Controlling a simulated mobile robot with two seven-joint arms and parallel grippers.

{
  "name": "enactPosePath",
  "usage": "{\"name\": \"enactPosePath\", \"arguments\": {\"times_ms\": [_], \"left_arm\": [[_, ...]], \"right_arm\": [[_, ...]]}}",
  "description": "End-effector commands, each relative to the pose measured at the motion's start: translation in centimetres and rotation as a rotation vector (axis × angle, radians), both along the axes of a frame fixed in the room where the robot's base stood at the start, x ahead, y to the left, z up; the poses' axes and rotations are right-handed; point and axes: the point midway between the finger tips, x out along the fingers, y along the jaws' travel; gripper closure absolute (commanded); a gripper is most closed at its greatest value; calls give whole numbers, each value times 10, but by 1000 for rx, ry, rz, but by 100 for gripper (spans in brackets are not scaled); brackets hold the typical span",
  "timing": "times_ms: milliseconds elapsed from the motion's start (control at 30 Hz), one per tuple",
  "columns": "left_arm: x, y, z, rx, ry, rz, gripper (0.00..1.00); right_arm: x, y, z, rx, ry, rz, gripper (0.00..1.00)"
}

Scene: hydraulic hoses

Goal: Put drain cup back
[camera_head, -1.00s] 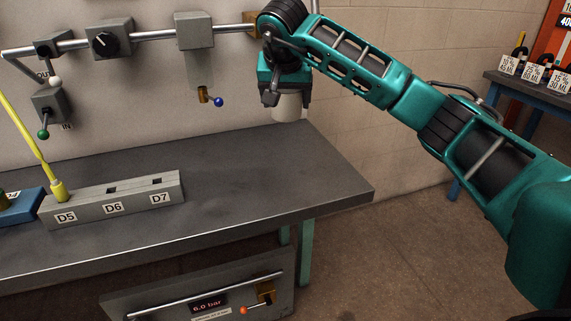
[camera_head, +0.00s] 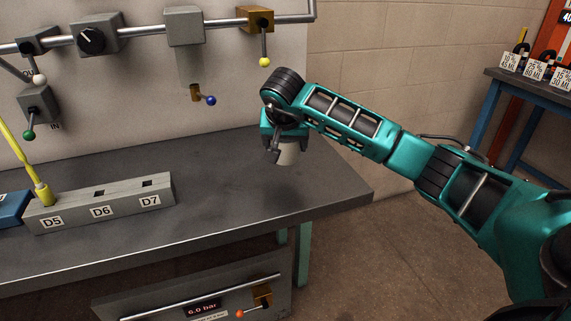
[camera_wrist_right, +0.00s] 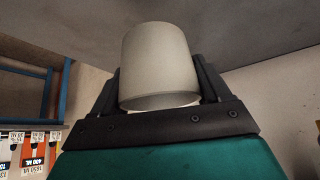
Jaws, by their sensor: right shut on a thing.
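The drain cup (camera_head: 289,153) is a pale whitish cylinder held in my right gripper (camera_head: 287,142) at the back right of the workbench (camera_head: 235,180). In the right wrist view the cup (camera_wrist_right: 157,62) sits between the two dark fingers of my right gripper (camera_wrist_right: 158,88), which is shut on it. The cup looks upright in the head view. I cannot tell whether its base touches the bench top. My left gripper is not in view.
A small valve with a blue knob (camera_head: 210,100) hangs on the wall panel. Bench top between block and cup is clear.

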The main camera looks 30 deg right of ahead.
Motion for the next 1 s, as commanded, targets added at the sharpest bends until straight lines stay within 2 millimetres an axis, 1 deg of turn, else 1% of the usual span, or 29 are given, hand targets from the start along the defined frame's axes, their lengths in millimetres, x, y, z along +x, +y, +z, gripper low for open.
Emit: {"name": "enactPosePath", "arguments": {"times_ms": [33, 267, 400, 500, 733, 867, 900, 1000], "left_arm": [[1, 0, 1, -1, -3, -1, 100], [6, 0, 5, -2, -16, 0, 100], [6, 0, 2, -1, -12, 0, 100], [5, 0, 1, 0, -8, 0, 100], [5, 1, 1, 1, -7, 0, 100], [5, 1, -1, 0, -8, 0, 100], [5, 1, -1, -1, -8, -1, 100], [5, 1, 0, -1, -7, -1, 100]], "right_arm": [[0, 0, -7, 1, 2, 0, 59], [0, 0, -24, 1, 1, 0, 59], [0, 0, -46, 2, 4, -1, 59], [0, 0, -56, 1, 1, 0, 59], [0, 0, -56, -1, -1, 0, 59], [0, 0, -60, -1, -2, 0, 59], [0, 0, -59, 0, -1, -1, 22], [0, 0, -59, 0, -1, -1, 12]]}}
